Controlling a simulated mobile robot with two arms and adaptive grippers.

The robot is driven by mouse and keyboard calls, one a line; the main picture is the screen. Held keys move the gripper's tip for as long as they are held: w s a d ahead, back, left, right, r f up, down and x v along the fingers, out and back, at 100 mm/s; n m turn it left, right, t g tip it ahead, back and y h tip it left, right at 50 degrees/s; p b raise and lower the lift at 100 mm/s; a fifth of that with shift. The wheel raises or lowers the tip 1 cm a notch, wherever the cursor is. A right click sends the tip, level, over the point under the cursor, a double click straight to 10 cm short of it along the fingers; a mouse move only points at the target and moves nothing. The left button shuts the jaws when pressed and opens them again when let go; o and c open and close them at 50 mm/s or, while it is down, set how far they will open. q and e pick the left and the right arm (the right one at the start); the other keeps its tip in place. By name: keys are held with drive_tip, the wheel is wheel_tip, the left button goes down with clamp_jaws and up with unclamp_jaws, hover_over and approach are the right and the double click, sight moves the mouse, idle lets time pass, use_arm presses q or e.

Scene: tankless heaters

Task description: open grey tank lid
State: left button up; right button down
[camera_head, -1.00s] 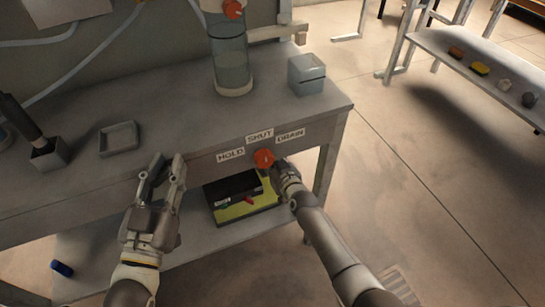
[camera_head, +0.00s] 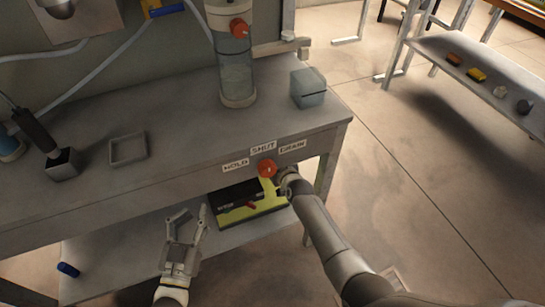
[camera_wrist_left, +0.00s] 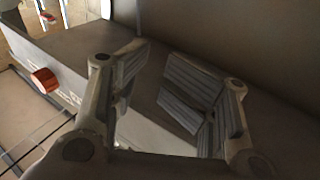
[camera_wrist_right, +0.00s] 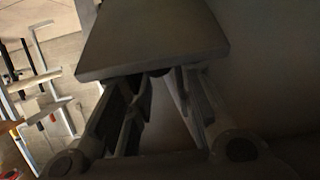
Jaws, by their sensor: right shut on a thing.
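A small grey box (camera_head: 308,88) with a seam below its top stands on the table's right end; its top looks closed. A clear cylindrical tank (camera_head: 236,68) with a red knob (camera_head: 239,28) stands left of it. I cannot tell which of these bears the task's lid. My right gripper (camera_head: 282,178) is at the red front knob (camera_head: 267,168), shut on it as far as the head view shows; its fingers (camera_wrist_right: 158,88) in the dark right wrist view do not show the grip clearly. My left gripper (camera_head: 186,224) is open and empty, low before the table; its spread fingers show in the left wrist view (camera_wrist_left: 165,85).
Labels HOLD, SHUT and DRAIN surround the front knob on the table edge (camera_head: 190,178). A square tray (camera_head: 128,162) and a dark-handled tool (camera_head: 35,130) are at left. A black and yellow box (camera_head: 250,212) sits on the lower shelf. The tabletop centre is clear.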

drive_tip(key=shift+w+d+f, duration=0.1)
drive_tip(key=shift+d+f, duration=0.2)
drive_tip(key=shift+f, duration=0.4)
drive_tip(key=shift+a, duration=0.1)
drive_tip(key=shift+f, duration=0.1)
drive_tip(key=shift+s+f+g, duration=0.1)
drive_tip(key=shift+s+g, duration=0.1)
drive_tip(key=shift+g, duration=0.1)
use_arm(q)
drive_tip(key=s+a+f+g+y, duration=0.1)
drive_tip(key=s+a+f+g, duration=0.1)
drive_tip(key=s+f+g, duration=0.6)
drive_tip(key=s+a+f+g+y, duration=0.1)
drive_tip(key=s+f+g, duration=0.7)
drive_tip(key=f, duration=1)
drive_tip(key=shift+s+a+g+y, duration=0.4)
drive_tip(key=shift+s+y, duration=0.05)
drive_tip(key=shift+y, duration=0.15)
use_arm(e)
drive_tip(key=c, duration=1.3)
unclamp_jaws()
use_arm(q)
drive_tip(key=shift+w+r, duration=0.1)
drive_tip(key=shift+w, duration=0.2)
use_arm(e)
drive_tip(key=shift+r, duration=0.2)
